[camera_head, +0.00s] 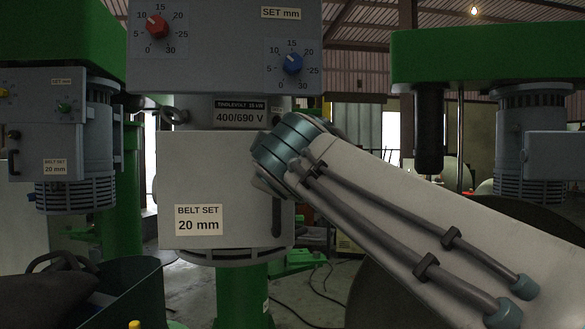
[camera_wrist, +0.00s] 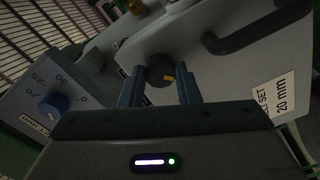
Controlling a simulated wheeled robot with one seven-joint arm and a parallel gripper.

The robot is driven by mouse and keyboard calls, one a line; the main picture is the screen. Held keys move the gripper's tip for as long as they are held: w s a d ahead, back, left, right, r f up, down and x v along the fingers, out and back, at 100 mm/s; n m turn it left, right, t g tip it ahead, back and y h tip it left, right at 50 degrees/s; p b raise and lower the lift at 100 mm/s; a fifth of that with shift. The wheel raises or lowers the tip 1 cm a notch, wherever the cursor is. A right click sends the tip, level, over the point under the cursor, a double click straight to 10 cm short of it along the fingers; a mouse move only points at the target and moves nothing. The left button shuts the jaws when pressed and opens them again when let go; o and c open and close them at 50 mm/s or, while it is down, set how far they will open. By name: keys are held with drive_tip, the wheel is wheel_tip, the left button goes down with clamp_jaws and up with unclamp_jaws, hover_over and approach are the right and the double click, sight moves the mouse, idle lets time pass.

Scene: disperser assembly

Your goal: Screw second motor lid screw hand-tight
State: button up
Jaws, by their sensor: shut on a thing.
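The grey motor lid (camera_head: 220,165) with its "BELT SET 20 mm" label stands in the middle of the head view. It fills the upper right of the wrist view (camera_wrist: 230,70), tilted in the picture. A round black lid screw (camera_wrist: 158,72) with a yellow mark sits at the lid's edge. My gripper (camera_wrist: 160,84) has its two blue fingers on either side of this screw and is shut on it. In the head view my arm crosses from the right, and my fingers and the screw are hidden.
A dark handle (camera_wrist: 245,32) sticks out of the lid to the right of the screw. A dial panel with a blue knob (camera_head: 292,64) and a red knob (camera_head: 157,27) is above the lid. Other green machines stand left and right.

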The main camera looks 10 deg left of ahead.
drive_tip(key=shift+f+m+b, duration=0.1)
drive_tip(key=shift+m+b, duration=0.45)
drive_tip(key=shift+m, duration=0.45)
drive_tip(key=o, duration=1)
drive_tip(key=shift+c, duration=0.2)
